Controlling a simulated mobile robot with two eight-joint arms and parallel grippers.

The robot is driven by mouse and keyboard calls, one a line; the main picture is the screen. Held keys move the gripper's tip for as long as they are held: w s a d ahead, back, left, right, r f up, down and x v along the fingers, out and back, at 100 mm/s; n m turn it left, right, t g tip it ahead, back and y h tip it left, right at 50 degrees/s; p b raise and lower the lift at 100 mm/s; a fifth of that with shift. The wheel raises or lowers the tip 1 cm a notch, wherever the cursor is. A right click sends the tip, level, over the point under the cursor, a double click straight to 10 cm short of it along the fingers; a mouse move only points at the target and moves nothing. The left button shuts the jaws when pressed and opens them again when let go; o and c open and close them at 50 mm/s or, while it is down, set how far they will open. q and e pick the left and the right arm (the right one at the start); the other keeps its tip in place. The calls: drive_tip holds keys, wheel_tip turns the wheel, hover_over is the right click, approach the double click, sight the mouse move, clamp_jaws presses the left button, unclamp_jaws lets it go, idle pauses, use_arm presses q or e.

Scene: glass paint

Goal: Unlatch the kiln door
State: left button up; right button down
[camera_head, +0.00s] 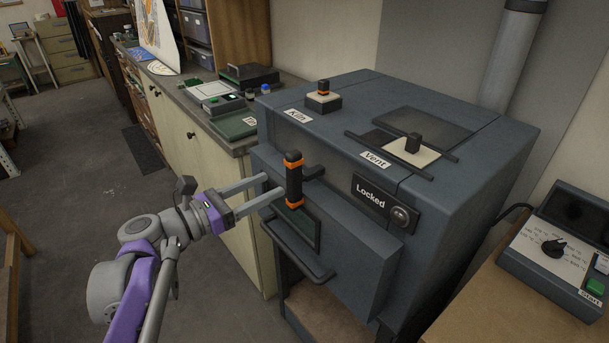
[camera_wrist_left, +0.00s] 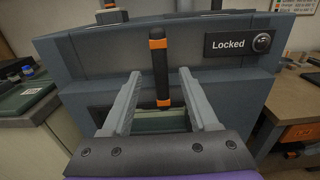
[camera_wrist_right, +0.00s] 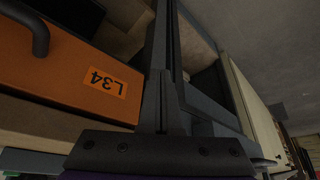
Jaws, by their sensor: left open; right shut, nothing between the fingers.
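The kiln (camera_head: 440,200) is a grey-blue box with a front door (camera_head: 345,255). A sign reading "Locked" (camera_head: 371,194) is on its front, also seen in the left wrist view (camera_wrist_left: 228,44). The latch handle (camera_head: 294,180), black with orange bands, stands upright on the kiln front. My left gripper (camera_head: 273,188) is open at the handle. In the left wrist view the handle (camera_wrist_left: 160,72) appears between the two fingers, without visible contact; I cannot tell how far they reach around it. My right gripper (camera_wrist_right: 165,85) is shut and empty, seen only in its wrist view.
A door bar (camera_head: 297,252) sticks out below the latch. The kiln top carries a "Kiln" switch (camera_head: 324,98) and a "Vent" slider (camera_head: 412,148). A control box (camera_head: 562,245) is at right, a cluttered counter (camera_head: 190,98) at left. An orange drawer front (camera_wrist_right: 70,70) is beside my right gripper.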

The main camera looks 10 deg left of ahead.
sight(304, 174)
use_arm(q)
drive_tip(key=x, duration=1)
drive_tip(key=shift+w+d, duration=0.2)
clamp_jaws()
idle(1.1)
